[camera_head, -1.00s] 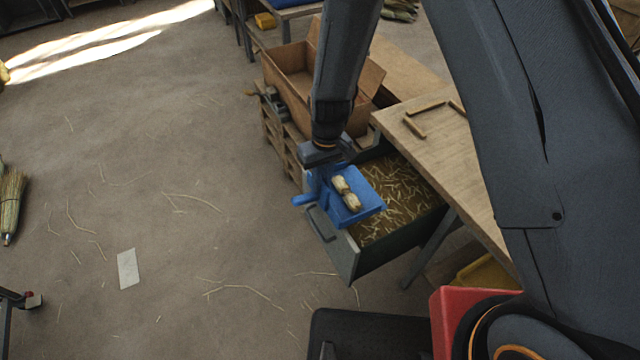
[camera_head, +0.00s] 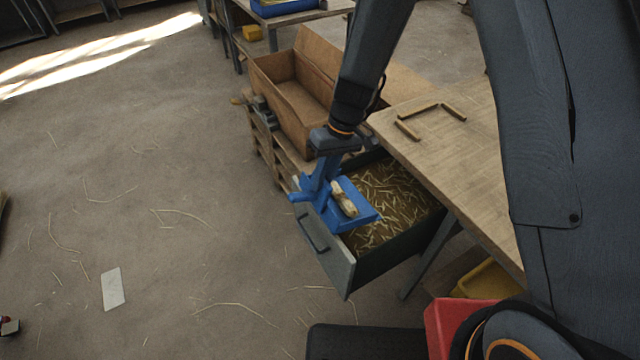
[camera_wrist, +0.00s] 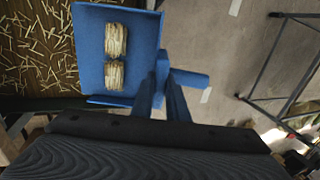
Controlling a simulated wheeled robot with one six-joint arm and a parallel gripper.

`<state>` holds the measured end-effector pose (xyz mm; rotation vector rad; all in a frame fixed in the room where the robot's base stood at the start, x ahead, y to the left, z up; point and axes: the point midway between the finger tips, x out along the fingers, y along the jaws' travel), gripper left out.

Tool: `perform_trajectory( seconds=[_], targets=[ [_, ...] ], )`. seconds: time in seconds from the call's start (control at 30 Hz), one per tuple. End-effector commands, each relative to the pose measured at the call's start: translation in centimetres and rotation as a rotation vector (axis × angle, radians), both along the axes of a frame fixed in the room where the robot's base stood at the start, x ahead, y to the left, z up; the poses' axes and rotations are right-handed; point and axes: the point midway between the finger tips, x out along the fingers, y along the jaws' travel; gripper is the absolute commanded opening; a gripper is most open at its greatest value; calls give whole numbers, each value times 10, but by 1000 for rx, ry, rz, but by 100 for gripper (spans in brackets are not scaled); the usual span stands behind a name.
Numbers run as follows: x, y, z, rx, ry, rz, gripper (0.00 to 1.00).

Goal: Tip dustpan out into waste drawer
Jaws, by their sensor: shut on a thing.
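A blue dustpan (camera_head: 364,217) is held over the front left part of the open waste drawer (camera_head: 347,272). Two pale straw bundles lie in the pan; the wrist view shows the first bundle (camera_wrist: 116,40) and the second bundle (camera_wrist: 115,75) in line. In the head view the pan is tilted down toward the right. My gripper (camera_head: 322,172) is shut on the dustpan at its handle side; the fingers also show in the wrist view (camera_wrist: 162,100). The drawer holds many loose straw pieces (camera_head: 392,192).
A wooden workbench (camera_head: 460,130) stands right of the drawer, with short wooden strips on top. An open cardboard box (camera_head: 275,85) stands behind the drawer on slatted wood (camera_head: 268,150). A yellow bin (camera_head: 488,282) is under the bench. The floor at left is mostly clear, with scattered straws.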

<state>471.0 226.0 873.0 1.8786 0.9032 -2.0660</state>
Motion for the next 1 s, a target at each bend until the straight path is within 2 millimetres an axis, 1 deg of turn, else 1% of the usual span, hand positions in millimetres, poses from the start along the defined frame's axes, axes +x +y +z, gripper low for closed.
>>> perform_trajectory(
  seconds=[0.03, 1.0],
  targets=[
    [3, -3, 0, 15, 9, -3, 0],
    [29, -41, 23, 291, 194, -3, 0]
  ],
)
